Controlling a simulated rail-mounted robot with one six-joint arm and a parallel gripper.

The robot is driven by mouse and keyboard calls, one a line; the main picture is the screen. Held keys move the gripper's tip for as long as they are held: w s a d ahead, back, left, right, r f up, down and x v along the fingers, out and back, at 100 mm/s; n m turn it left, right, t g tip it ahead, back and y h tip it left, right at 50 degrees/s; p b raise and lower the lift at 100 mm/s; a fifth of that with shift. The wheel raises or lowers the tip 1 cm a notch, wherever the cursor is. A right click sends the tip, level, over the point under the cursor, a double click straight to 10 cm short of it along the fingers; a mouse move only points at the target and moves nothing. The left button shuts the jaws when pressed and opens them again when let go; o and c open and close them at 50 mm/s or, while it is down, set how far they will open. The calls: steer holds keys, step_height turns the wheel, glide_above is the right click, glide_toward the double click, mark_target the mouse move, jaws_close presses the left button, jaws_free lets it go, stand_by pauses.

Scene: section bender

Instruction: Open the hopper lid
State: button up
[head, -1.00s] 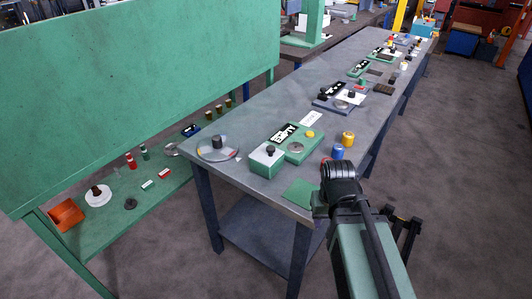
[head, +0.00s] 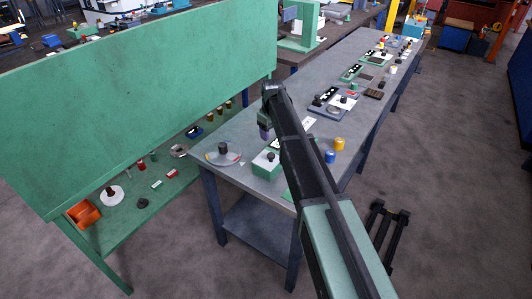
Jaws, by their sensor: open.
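A small green box (head: 265,163) with a pale top and a black knob (head: 270,155) stands near the front left of the long grey table; it may be the hopper, and its top appears closed. A round glassy disc (head: 222,156) with a black knob lies to its left. My gripper (head: 266,137) points down above the table, just behind the box in the picture. It is open and small in view, with nothing seen in it. I cannot tell its exact height. My arm hides most of the green panel right of the box.
The long grey table (head: 240,128) carries several more fixtures farther back. A tall green panel (head: 130,100) with a lower shelf stands at left.

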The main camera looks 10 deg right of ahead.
mark_target(271, 154)
step_height(271, 154, down, 11)
steer(key=b, duration=1)
steer(key=shift+r, duration=0.3)
steer(key=shift+c, duration=0.2)
jaws_close()
